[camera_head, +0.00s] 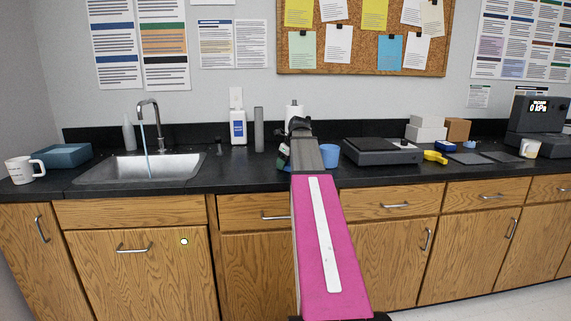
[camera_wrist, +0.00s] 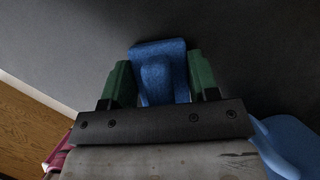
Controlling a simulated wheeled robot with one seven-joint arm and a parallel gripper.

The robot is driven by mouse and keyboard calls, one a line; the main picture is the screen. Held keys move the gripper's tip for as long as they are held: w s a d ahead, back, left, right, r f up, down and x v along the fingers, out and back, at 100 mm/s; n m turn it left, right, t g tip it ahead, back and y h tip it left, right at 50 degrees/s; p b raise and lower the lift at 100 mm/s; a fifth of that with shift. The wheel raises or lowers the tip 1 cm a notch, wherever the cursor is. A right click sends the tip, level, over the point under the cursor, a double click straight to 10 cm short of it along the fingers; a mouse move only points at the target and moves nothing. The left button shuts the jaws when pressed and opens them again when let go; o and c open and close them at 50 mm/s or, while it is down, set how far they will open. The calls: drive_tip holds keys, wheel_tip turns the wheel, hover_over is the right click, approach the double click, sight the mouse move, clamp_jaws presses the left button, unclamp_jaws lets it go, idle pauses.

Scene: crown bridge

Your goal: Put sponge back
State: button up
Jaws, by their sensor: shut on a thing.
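The held block is mostly hidden there. I cannot tell whether it touches the counter.
A blue cup (camera_head: 330,155) stands close to my gripper's right. The sink (camera_head: 150,168) with running tap is to the left, with a teal tray (camera_head: 63,155) and white mug (camera_head: 22,170) beyond. A soap bottle (camera_head: 238,127) stands behind. A dark flat device (camera_head: 381,152) is to the right.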

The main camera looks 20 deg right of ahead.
drive_tip(key=shift+f, duration=0.1)
drive_tip(key=o, duration=0.9)
drive_tip(key=v, duration=1.2)
drive_tip(key=shift+w, duration=0.1)
